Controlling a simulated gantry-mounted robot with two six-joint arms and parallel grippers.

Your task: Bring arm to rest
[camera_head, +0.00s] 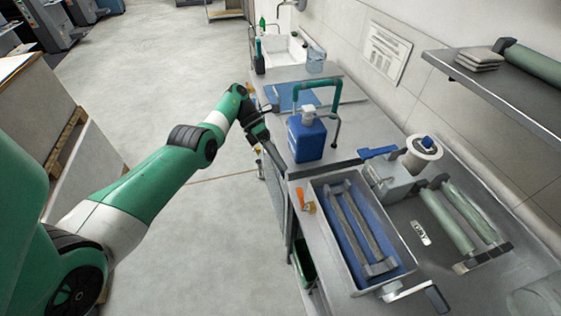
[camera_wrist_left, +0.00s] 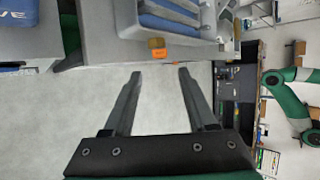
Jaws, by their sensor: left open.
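My left arm, green and white, reaches from the lower left in the head view. Its gripper (camera_head: 269,148) is beside the near edge of the workbench, left of the blue bottle. In the left wrist view the two dark fingers of the left gripper (camera_wrist_left: 158,75) are spread apart with nothing between them, over the grey floor. The fingers point toward the bench edge and an orange-handled item (camera_wrist_left: 158,48). My right gripper is not seen in the head view.
The bench holds a blue bottle (camera_head: 307,138), a grey tray with a blue inside (camera_head: 318,196), and rollers (camera_head: 446,222). A shelf (camera_head: 500,90) juts from the wall at right. A white sink (camera_head: 270,55) stands at the far end. Open floor (camera_head: 160,50) lies left.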

